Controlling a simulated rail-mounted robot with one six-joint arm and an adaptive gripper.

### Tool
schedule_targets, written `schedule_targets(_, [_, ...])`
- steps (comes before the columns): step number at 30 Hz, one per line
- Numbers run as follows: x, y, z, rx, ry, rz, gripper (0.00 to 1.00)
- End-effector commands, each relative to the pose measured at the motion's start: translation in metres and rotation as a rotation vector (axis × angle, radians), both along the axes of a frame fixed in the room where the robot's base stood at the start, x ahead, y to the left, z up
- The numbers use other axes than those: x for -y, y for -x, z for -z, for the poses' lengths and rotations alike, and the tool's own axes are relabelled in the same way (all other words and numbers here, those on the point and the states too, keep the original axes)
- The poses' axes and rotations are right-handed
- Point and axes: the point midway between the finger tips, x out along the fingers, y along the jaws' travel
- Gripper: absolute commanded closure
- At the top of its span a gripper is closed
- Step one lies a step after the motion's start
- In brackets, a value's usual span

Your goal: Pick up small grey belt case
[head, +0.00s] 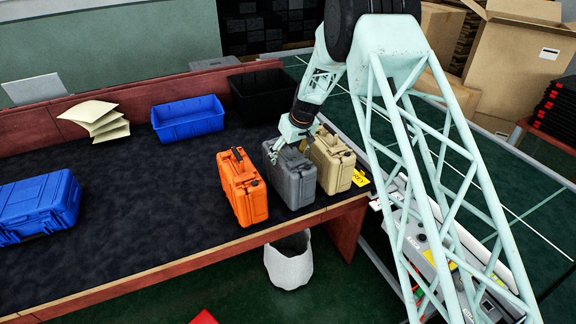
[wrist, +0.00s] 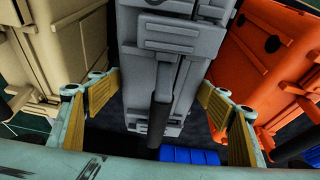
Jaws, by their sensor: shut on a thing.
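The small grey belt case (head: 292,184) stands upright on the dark belt, between an orange case (head: 242,190) and a tan case (head: 332,163). My gripper (head: 287,147) is at the top of the grey case, coming down from above. In the wrist view the grey case (wrist: 165,55) fills the middle, with its dark handle (wrist: 158,105) toward me. The exact contact of the pads is hard to see.
The orange and tan cases stand close on both sides of the grey one. A blue case (head: 40,207) lies far left, a blue bin (head: 188,117) and a black bin (head: 258,95) stand behind.

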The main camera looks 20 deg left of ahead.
Motion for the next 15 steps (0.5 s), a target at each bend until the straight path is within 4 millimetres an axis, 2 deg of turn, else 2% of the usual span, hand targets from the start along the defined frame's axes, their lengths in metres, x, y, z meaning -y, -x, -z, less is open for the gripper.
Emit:
schedule_targets(8, [-0.001,-0.001,-0.007,0.003,-0.002,0.000,0.61])
schedule_targets(15, [-0.001,-0.001,-0.022,0.004,-0.002,0.000,0.61])
